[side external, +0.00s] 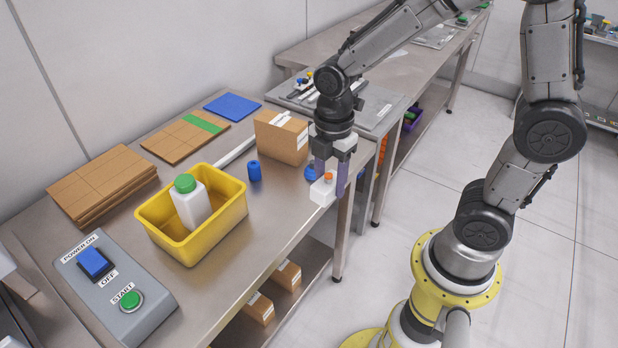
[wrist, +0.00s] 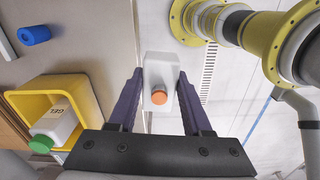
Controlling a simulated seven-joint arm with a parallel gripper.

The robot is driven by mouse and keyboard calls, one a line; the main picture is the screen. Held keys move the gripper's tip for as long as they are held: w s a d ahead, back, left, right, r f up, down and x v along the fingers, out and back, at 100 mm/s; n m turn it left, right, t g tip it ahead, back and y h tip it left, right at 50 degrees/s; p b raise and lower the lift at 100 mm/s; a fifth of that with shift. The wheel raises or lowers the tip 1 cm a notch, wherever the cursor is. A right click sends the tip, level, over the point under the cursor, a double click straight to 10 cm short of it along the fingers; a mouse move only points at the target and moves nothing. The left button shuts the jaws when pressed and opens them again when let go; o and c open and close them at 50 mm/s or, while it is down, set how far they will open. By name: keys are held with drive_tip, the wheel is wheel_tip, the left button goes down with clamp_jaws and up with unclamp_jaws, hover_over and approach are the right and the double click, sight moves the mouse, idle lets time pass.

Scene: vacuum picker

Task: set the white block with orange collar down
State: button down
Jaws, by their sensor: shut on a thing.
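The white block with orange collar (side external: 321,194) is between the fingers of my gripper (side external: 332,182), at the table's front right edge. In the wrist view the white block (wrist: 160,69) is upright in the picture, with its orange collar (wrist: 159,97) facing the camera. The dark purple fingers of my gripper (wrist: 160,84) are shut on it from both sides.
A yellow bin (side external: 186,250) holds a white bottle with a green cap (side external: 191,203). A blue cylinder (side external: 254,171) and a cardboard box (side external: 281,138) stand nearby. A control box (side external: 117,287) is at the front left. Bare tabletop (side external: 268,215) lies between bin and gripper.

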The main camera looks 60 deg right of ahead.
sight(319, 188)
drive_tip(key=w+f+m, duration=0.3)
drive_tip(key=m, duration=0.1)
drive_tip(key=w+d+f+m, duration=0.1)
drive_tip(key=w+f+m, duration=0.2)
drive_tip(key=w+m, duration=0.1)
drive_tip(key=w+d+f+m, duration=0.1)
drive_tip(key=w+f+m, duration=0.2)
drive_tip(key=m, duration=0.3)
drive_tip(key=shift+w+d+f, duration=0.1)
drive_tip(key=shift+w+f, duration=0.2)
drive_tip(key=shift+f, duration=0.25)
drive_tip(key=shift+w+r+m, duration=0.1)
drive_tip(key=shift+w+m, duration=0.2)
drive_tip(key=shift+m, duration=0.3)
drive_tip(key=shift+w+m, duration=0.1)
drive_tip(key=shift+m, duration=0.7)
